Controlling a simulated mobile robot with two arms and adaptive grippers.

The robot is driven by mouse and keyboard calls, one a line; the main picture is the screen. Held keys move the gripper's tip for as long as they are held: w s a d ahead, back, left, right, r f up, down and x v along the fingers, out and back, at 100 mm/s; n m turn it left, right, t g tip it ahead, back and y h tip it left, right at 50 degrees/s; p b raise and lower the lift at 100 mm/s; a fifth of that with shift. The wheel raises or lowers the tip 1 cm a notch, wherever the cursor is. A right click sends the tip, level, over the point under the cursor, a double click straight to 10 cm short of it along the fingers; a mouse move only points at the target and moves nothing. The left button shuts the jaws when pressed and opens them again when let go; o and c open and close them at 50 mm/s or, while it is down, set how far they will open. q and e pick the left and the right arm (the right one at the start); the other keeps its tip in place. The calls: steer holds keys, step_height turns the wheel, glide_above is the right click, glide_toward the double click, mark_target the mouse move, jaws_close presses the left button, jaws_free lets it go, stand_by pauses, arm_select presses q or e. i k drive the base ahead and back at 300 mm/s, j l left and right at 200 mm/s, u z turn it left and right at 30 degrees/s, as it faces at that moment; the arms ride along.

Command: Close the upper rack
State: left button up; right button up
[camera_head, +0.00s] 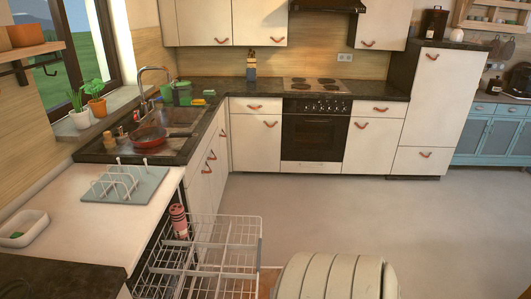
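The upper rack (225,244) is a white wire basket. It is pulled out to the right from the dishwasher under the white counter at the lower left. A red and pink cup-like item (178,221) stands at the rack's far left corner, by the dishwasher opening. The rack's lower part runs toward the bottom edge of the picture, and more wirework shows beneath it. Neither of my grippers shows in the head view, so their place relative to the rack cannot be seen.
A drying stand on a blue-grey mat (125,184) and a white tray (22,229) are on the counter above the dishwasher. A rounded, ribbed cream object (336,277) is close to the rack's right. Open floor (360,215) lies beyond.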

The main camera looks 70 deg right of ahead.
mark_target(194, 243)
steer(key=k+l+z, duration=0.15)
steer(key=z, duration=0.3)
steer(key=k+l+z, duration=0.1)
steer(key=l+z, duration=0.15)
steer(key=z, duration=1.15)
